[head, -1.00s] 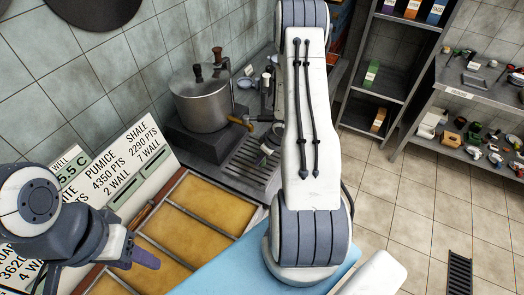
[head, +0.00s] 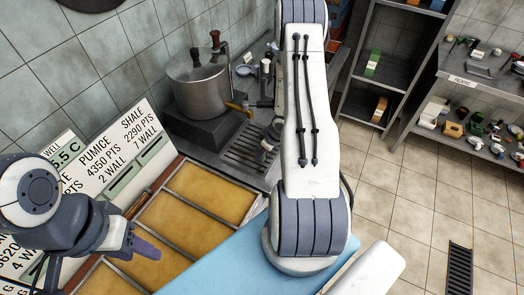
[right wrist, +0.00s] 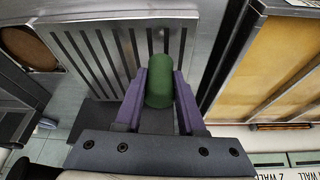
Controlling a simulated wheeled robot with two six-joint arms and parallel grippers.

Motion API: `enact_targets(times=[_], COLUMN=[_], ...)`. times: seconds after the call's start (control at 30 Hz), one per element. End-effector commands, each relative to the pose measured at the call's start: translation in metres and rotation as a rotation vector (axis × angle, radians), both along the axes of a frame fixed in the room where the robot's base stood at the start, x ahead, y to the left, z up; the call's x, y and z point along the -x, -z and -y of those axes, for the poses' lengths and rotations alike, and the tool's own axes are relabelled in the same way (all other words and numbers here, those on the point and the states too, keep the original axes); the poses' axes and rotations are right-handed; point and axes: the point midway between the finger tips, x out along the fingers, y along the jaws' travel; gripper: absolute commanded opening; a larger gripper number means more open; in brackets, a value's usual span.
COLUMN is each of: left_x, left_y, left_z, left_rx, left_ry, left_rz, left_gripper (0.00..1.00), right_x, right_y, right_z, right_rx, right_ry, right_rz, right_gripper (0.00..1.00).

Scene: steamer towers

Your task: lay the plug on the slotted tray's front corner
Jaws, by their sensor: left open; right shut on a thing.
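The plug (right wrist: 158,82) is a green rounded cylinder. My right gripper (right wrist: 160,76) is shut on it, with purple fingers on both sides, in the right wrist view. The slotted tray (right wrist: 187,40) is grey metal with dark parallel slots and lies behind the plug in that view. I cannot tell whether the plug touches it. In the head view the slotted tray (head: 238,162) is beside the pot, partly hidden by my right arm. My left gripper (head: 140,246) is open and empty at the lower left, near the yellow panels.
A steel pot (head: 197,88) stands on a dark block behind the slotted tray. Yellow framed panels (head: 208,218) lie in front, with a price board (head: 110,165) to their left. A blue surface (head: 225,262) lies nearer. Shelves (head: 385,75) stand at the right.

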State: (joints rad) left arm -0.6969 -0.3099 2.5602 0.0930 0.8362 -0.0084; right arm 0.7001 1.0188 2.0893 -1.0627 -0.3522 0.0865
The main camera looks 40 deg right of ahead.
Motion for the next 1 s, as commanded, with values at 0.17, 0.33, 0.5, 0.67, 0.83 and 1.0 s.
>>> enact_targets(times=[0.17,0.33,0.5,0.67,0.83,1.0], left_x=[0.000,0.000,0.000,0.000,0.000,0.000], left_y=[0.011,0.011,0.010,0.011,0.013,0.015], left_z=[0.000,0.000,0.000,0.000,0.000,0.000], left_rx=[0.000,0.000,0.000,0.000,0.001,0.000], left_ry=[-0.002,-0.002,-0.002,-0.002,-0.002,-0.002], left_rz=[0.000,0.000,0.000,0.000,0.001,0.000], left_gripper=[0.50,0.50,0.50,0.50,0.50,0.50], right_x=[0.000,0.000,0.000,0.000,0.000,0.000], right_y=[0.014,0.014,0.014,0.015,0.018,0.020], right_z=[0.000,0.000,0.000,0.000,0.000,0.000], right_rx=[0.001,0.001,0.001,0.000,0.000,0.000], right_ry=[0.001,0.001,0.001,0.001,0.001,0.001], right_rz=[0.000,0.000,0.000,0.000,0.000,0.000], right_gripper=[0.00,0.00,0.00,0.00,0.00,0.00])
